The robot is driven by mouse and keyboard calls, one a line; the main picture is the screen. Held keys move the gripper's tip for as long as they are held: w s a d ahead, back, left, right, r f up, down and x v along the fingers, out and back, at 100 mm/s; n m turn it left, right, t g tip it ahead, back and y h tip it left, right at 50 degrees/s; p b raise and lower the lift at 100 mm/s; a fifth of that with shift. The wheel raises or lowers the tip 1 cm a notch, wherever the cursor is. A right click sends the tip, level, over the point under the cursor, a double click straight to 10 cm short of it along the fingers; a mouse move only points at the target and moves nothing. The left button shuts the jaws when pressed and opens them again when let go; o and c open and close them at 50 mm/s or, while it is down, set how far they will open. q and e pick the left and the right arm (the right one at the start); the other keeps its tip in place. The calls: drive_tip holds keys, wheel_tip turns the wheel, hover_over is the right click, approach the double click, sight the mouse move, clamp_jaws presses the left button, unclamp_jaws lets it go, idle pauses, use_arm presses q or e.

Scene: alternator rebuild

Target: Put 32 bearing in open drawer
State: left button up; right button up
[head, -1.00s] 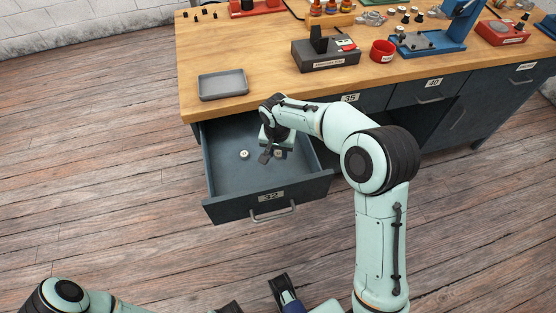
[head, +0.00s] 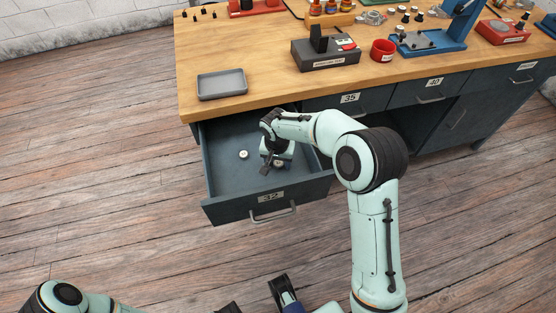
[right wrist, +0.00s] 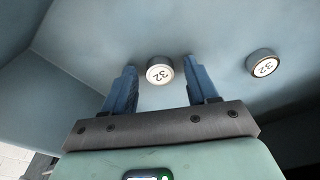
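The open drawer marked 32 (head: 225,208) sticks out from the bench's left end. Two round, pale-faced bearings marked 32 are in view inside it. One bearing (head: 243,154) lies on the drawer floor at the left; in the right wrist view it is the one at the right (right wrist: 263,64). The other bearing (right wrist: 160,70) is just beyond and between my right fingertips; it also shows in the head view (head: 279,163). My right gripper (right wrist: 160,75) is open, pointing down into the drawer, with gaps on both sides of that bearing. My left gripper's fingers are not clearly visible.
A grey empty tray (head: 222,84) sits on the bench top (head: 270,88) above the drawer. A black fixture (head: 326,52) and a red cup (head: 382,50) stand further right. Closed drawers marked 35 (head: 350,98) and 40 (head: 434,82) lie to the right.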

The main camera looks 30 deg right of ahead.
sight(277, 170)
wheel_tip(277, 170, up, 12)
drive_tip(key=s+a+p, duration=0.1)
drive_tip(key=p, duration=0.1)
drive_tip(key=shift+r, duration=0.15)
idle(0.6)
